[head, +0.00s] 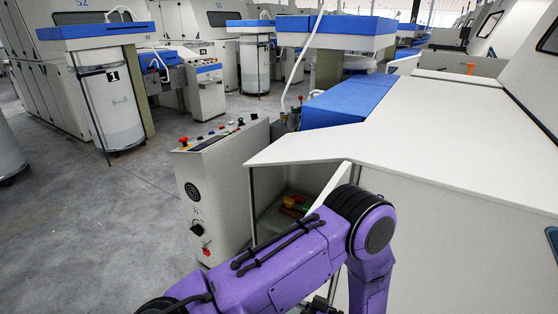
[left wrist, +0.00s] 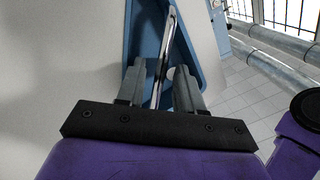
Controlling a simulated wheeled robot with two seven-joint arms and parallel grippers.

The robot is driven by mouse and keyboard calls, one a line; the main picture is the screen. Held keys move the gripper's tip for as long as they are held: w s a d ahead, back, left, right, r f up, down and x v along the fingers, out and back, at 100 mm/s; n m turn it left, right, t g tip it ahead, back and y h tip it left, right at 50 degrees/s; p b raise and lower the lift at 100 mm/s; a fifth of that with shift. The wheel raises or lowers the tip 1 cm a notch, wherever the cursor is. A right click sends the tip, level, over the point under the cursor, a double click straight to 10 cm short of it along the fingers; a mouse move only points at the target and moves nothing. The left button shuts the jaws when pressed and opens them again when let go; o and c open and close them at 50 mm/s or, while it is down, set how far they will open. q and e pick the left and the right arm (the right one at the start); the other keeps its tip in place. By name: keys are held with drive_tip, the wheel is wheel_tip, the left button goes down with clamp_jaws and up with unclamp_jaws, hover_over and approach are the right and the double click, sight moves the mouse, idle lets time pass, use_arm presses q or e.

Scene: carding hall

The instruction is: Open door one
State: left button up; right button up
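In the left wrist view a pale door panel (left wrist: 70,60) carries a blue recess (left wrist: 205,55) with a shiny metal handle bar (left wrist: 168,40) across it. My left gripper (left wrist: 160,72) is at this recess, its two grey fingers on either side of the bar. Gaps show between bar and fingers, so it looks open. In the head view my purple left arm comes in from the lower left and bends down in front of the white machine (head: 460,235); it hides the handle there. No door number is readable on the panel. My right gripper is not in view.
A grey control cabinet (head: 215,195) with buttons stands just left of the machine. Beside it an opening (head: 275,215) under the white top shows coloured parts inside. Another blue recess (head: 552,243) is at the right edge. The grey floor (head: 90,235) at left is clear.

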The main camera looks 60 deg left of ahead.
use_arm(q)
drive_tip(key=b+v, duration=0.2)
drive_tip(key=v, duration=0.7)
drive_tip(key=shift+s, duration=0.15)
